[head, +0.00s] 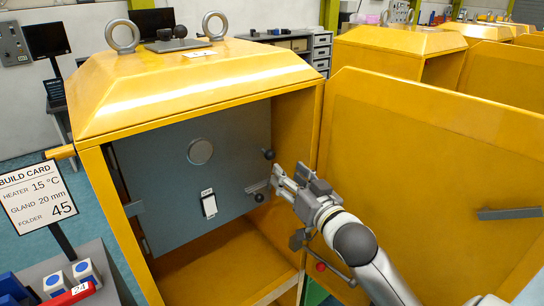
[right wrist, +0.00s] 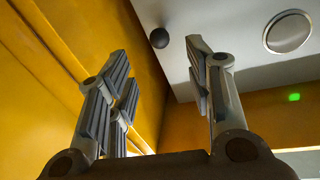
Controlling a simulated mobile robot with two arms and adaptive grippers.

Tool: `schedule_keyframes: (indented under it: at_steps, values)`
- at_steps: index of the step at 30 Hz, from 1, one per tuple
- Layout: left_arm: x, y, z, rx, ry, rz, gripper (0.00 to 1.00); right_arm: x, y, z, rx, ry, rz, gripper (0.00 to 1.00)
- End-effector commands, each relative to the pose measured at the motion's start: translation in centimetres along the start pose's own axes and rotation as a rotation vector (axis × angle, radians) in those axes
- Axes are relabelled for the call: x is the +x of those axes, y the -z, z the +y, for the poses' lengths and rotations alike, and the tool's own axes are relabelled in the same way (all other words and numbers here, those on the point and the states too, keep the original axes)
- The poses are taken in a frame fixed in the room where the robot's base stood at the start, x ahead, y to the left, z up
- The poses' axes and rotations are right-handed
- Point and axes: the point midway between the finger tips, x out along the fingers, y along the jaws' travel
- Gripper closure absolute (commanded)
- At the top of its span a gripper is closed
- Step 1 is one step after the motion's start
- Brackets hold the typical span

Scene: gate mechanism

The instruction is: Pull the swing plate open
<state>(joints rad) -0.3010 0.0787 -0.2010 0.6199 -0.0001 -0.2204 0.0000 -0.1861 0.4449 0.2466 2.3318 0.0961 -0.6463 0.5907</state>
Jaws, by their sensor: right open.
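The swing plate (head: 165,190) is a grey-blue panel inside the open yellow cabinet, with a round disc (head: 200,151) and a small white-fronted fitting (head: 208,204). Two dark ball knobs show near its right edge, an upper one (head: 268,154) and a lower one (head: 259,197). My right gripper (head: 277,176) is open and empty at the plate's right edge, close to both knobs. In the right wrist view a dark ball knob (right wrist: 160,38) shows beyond and between the spread fingers (right wrist: 158,58); contact is not visible. My left gripper is out of view.
The yellow cabinet (head: 190,82) has its right wall (head: 297,135) close to my right gripper. A large open yellow door (head: 430,160) stands to the right, near my right arm. A build card (head: 35,197) and blue-and-white blocks (head: 84,272) are at the left front.

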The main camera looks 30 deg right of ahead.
Motion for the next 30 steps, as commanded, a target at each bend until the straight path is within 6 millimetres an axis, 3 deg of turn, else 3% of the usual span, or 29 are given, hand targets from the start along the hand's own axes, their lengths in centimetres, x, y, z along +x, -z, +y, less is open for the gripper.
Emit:
schedule_keyframes:
  at_steps: [9, 15, 21, 30]
  values:
    - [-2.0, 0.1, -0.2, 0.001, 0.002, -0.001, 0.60, 5.6, 0.3, 0.0, 0.000, -0.001, 0.000, 0.53]
    - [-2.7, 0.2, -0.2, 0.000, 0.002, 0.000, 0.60, 8.2, 0.2, 0.0, 0.000, -0.001, 0.000, 0.53]
    - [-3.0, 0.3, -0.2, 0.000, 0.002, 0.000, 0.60, 9.5, 0.0, 0.0, -0.001, -0.002, -0.001, 0.53]
    - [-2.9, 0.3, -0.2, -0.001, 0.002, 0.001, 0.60, 9.6, -0.1, 0.0, -0.001, -0.001, -0.001, 0.53]
